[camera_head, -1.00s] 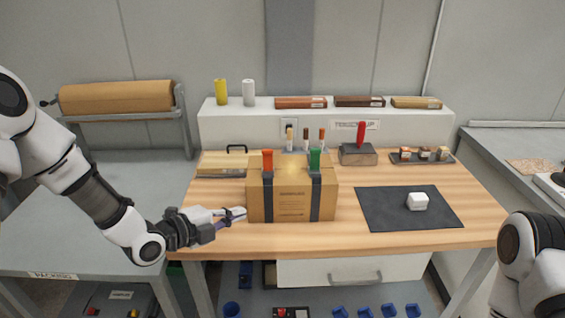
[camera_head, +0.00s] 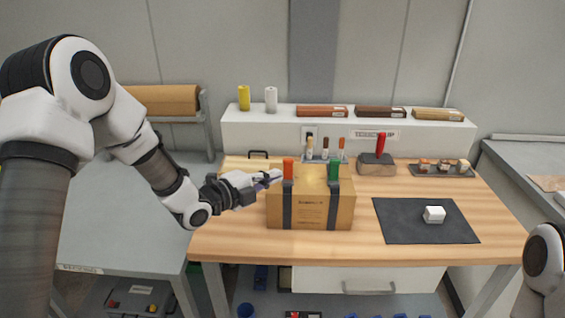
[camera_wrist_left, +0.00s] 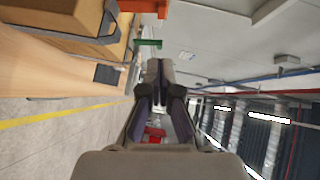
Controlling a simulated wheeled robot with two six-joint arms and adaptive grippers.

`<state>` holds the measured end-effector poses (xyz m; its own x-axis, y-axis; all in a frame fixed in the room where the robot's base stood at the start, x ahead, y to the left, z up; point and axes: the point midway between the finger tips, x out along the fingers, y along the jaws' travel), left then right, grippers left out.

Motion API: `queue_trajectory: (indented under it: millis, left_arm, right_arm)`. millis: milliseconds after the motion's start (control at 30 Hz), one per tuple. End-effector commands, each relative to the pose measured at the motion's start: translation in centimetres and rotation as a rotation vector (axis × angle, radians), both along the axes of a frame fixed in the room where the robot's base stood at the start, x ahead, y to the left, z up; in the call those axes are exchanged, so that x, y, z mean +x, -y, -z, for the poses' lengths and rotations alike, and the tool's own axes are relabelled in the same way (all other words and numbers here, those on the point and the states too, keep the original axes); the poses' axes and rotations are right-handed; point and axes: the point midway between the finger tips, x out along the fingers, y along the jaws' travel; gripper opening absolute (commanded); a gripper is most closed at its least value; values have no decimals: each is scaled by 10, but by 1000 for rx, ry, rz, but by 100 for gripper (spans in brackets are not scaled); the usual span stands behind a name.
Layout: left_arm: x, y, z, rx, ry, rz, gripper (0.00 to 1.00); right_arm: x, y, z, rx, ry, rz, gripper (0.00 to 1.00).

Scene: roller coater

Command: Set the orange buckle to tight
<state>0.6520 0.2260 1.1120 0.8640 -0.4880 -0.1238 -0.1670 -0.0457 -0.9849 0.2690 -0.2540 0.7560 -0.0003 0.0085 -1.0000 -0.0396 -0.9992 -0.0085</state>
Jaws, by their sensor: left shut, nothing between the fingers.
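The orange buckle (camera_head: 288,168) stands upright at the top of the left dark strap (camera_head: 287,205) on a tan box (camera_head: 311,211). Its orange part also shows at the top of the left wrist view (camera_wrist_left: 145,7). A green buckle (camera_head: 334,169) stands on the right strap, and it also shows in the left wrist view (camera_wrist_left: 150,43). My left gripper (camera_head: 275,177) is shut and empty, its tips just left of the orange buckle. I cannot tell whether they touch. The fingers also show in the left wrist view (camera_wrist_left: 158,74). My right gripper is out of view.
The box stands on a wooden table (camera_head: 400,255). To its right lie a dark mat (camera_head: 400,225) with a white block (camera_head: 434,214) and a tray (camera_head: 442,171). Behind the box are upright brush-like tools and a red-handled block (camera_head: 377,162). The table's front right is clear.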

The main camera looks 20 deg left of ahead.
Motion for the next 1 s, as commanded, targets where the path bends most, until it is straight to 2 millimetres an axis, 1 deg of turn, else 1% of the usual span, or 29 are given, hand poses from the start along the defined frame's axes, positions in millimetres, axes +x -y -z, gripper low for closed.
queue_trajectory:
  millis: [33, 133, 167, 200, 300, 400, 533, 800, 1000]
  left_arm:
    - [9, 7, -1, 5, 0, 5, 0]
    - [28, 17, 1, 4, -1, 4, 0]
    - [33, 18, 2, 1, 0, 2, 0]
    - [41, 13, 2, 0, 0, 0, 0]
    - [55, 9, 6, -1, 0, 0, 0]
    - [63, 6, 9, -2, 0, 0, 0]
    - [66, 5, 11, -1, 0, 0, 0]
    - [66, 5, 11, -1, -2, 0, 0]
    - [67, 5, 8, -9, -25, 0, 0]
  right_arm:
    - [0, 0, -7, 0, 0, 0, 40]
    - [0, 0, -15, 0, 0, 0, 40]
    - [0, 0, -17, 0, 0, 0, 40]
    - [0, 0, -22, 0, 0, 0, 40]
    - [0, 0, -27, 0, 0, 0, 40]
    - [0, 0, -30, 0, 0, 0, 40]
    - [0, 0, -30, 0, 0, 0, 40]
    - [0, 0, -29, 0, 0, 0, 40]
    - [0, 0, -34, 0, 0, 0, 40]
